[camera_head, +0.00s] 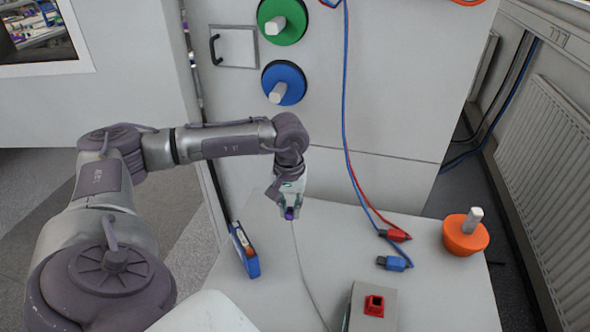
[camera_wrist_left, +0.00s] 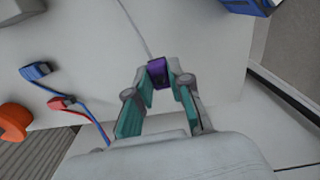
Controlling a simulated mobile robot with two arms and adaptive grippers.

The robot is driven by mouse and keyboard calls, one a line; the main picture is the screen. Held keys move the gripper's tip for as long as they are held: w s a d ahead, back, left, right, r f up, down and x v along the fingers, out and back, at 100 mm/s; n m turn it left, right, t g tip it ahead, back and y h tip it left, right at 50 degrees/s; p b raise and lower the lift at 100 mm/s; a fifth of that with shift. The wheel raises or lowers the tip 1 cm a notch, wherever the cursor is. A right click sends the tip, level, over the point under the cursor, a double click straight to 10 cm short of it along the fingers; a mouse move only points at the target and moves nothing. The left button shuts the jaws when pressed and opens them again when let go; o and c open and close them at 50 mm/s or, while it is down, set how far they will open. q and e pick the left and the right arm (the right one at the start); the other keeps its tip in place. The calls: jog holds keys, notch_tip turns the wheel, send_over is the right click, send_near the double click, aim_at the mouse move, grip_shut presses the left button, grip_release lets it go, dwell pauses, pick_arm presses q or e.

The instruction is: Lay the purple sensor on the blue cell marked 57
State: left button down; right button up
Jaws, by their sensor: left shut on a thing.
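My left gripper (camera_head: 290,208) is shut on the purple sensor (camera_head: 289,214) and holds it over the back part of the table. The gripper (camera_wrist_left: 158,80) and the purple sensor (camera_wrist_left: 157,72) also show in the left wrist view, with the sensor between the fingertips. A thin grey cable runs from the sensor across the table. The blue cell (camera_head: 244,250) stands on the table to the left of the gripper, apart from it. Part of the cell (camera_wrist_left: 250,5) shows at the top right of the left wrist view. I cannot read its number. My right gripper is not in view.
A red plug (camera_head: 395,235) and a blue plug (camera_head: 394,263) lie on the table (camera_head: 450,300) at the right, with cables from the cabinet. An orange knob (camera_head: 466,238) is at the right edge. A grey box with a red socket (camera_head: 374,305) is at the front.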

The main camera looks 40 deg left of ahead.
aim_at(243, 239)
pick_arm(q)
jog(key=s+a+r+n+p, duration=0.1)
jog(key=s+n+p, duration=0.1)
jog(key=s+p, duration=0.1)
jog(key=s+a+r+n+p, duration=0.1)
jog(key=s+r+n+p, duration=0.1)
jog(key=s+p, duration=0.2)
jog(key=s+a+r+n+p, duration=0.2)
jog(key=s+n+p, duration=0.1)
jog(key=shift+s+a+p, duration=0.1)
jog(key=shift+s+p, duration=0.25)
jog(key=shift+s, duration=0.05)
jog(key=shift+n, duration=0.4)
jog(key=shift+s+a+f+b, duration=0.1)
jog(key=shift+s+f+b, duration=0.15)
jog(key=shift+f+b, duration=0.9)
jog(key=shift+s+f+b, duration=0.2)
jog(key=shift+f+b, duration=0.35)
jog(key=shift+f, duration=1.15)
jog(key=shift+b, duration=0.35)
jog(key=shift+f+b, duration=0.55)
jog(key=shift+f, duration=0.05)
jog(key=c, duration=1)
grip_release()
notch_tip(243, 239, up, 12)
jog(key=shift+r, duration=0.1)
